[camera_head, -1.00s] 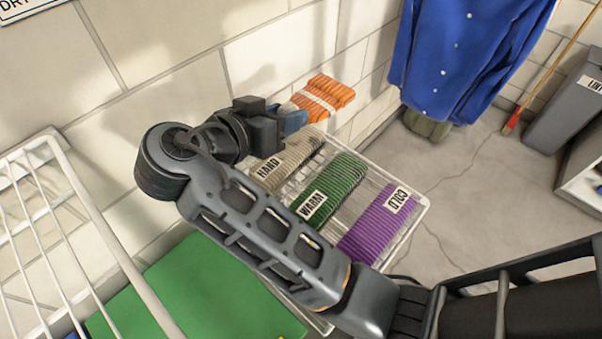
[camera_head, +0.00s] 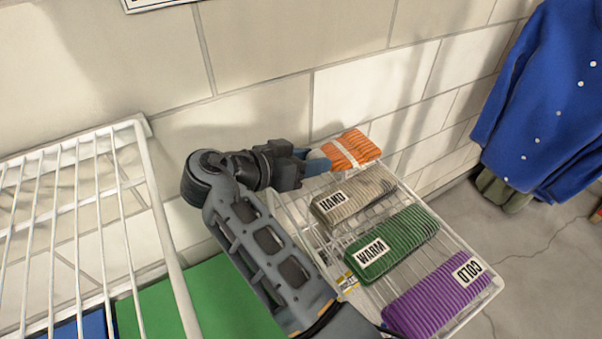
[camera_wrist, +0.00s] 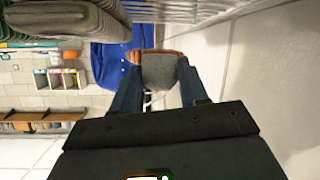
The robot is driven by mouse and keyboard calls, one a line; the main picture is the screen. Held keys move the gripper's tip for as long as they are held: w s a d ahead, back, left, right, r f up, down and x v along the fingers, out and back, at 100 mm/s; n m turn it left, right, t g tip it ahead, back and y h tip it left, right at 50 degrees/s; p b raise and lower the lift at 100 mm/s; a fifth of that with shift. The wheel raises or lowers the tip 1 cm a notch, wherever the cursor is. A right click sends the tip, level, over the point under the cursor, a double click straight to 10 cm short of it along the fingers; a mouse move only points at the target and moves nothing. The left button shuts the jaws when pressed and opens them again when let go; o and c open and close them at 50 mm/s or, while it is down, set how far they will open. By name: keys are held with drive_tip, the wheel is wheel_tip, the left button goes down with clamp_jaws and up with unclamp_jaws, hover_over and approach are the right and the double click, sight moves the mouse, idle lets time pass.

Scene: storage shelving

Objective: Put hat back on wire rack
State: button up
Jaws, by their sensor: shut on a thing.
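My gripper (camera_head: 318,161) is shut on an orange ribbed knit hat (camera_head: 352,149) with a pale band, at the far end of the white wire rack (camera_head: 462,322). In the wrist view the hat (camera_wrist: 160,70) shows as a grey face with orange edges between my two blue-grey fingers. On the rack, folded ribbed knits lie in a row: beige labelled HAND (camera_head: 362,199), green labelled WARM (camera_head: 405,243) and purple labelled COLD (camera_head: 430,300). The orange hat is beyond the beige one. I cannot tell if it touches the rack, and my arm hides the rack's left side.
A taller white wire shelf (camera_head: 160,215) stands at the left. A green flat surface (camera_head: 205,300) lies below it. A block wall (camera_head: 375,85) runs close behind the gripper. A blue coat (camera_head: 548,100) hangs at the right above open grey floor (camera_head: 540,245).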

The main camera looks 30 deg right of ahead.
drive_tip(key=shift+w+a+f, duration=0.25)
drive_tip(key=shift+w+f, duration=0.15)
drive_tip(key=shift+w, duration=0.15)
drive_tip(key=shift+w+a+f, duration=0.25)
drive_tip(key=shift+w+f, duration=0.1)
drive_tip(key=shift+w, duration=0.2)
drive_tip(key=shift+f, duration=2)
drive_tip(key=o, duration=1.1)
drive_tip(key=b+v, duration=0.2)
drive_tip(key=v, duration=1)
drive_tip(key=shift+s, duration=0.1)
